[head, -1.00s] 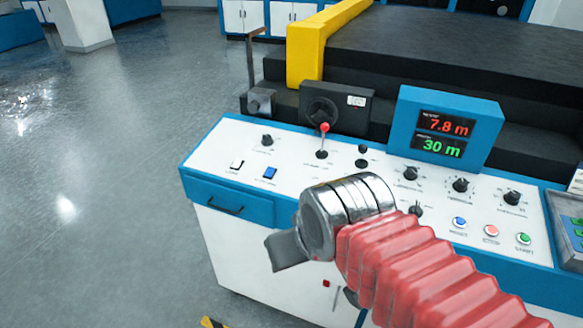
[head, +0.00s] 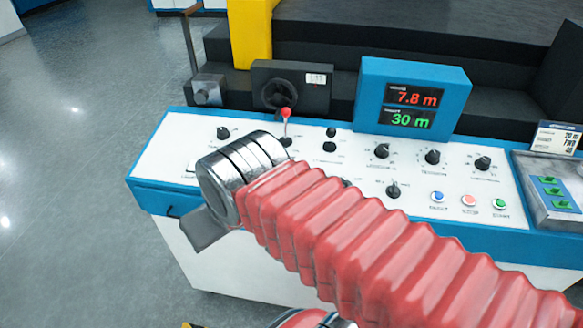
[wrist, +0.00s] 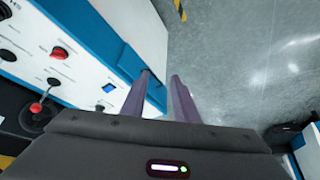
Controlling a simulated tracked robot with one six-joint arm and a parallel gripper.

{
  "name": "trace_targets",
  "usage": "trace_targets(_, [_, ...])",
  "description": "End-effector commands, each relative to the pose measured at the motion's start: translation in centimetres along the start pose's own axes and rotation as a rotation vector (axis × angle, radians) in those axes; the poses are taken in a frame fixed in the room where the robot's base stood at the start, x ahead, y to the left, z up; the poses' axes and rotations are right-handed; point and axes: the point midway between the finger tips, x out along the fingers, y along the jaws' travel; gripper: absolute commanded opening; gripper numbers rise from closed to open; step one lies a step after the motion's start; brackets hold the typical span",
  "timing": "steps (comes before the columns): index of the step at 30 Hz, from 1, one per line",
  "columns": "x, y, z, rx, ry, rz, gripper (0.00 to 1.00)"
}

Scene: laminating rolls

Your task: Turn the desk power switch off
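The control desk (head: 165,145) has a white sloping top with a blue rim. In the wrist view a small blue rocker switch (wrist: 108,88) lies near the desk's rim, left of my fingers; I cannot read its label. In the head view my arm covers it. A white rocker (head: 191,166) shows partly beside my wrist. My gripper (wrist: 161,76) is open and empty, its two fingers apart over the desk's edge, with floor and desk front between them. Nothing appears touched.
A red-tipped lever (head: 286,113) stands close behind my wrist. Several black knobs, including one (head: 382,151), and three coloured push buttons, one blue (head: 437,196), are to the right. A blue display box (head: 411,96) stands at the back. Open floor (head: 70,150) lies left.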

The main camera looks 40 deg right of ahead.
Motion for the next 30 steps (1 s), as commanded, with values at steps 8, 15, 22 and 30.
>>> trace_targets(8, [-0.1,0.8,-0.8,0.071,-0.018,0.012,0.27])
trace_targets(15, [-0.3,4.6,-3.9,0.377,-0.082,0.067,0.27])
trace_targets(22, [-0.1,10.3,-6.9,0.757,-0.15,0.138,0.27])
trace_targets(30, [0.5,18.1,-8.9,1.204,-0.214,0.226,0.27])
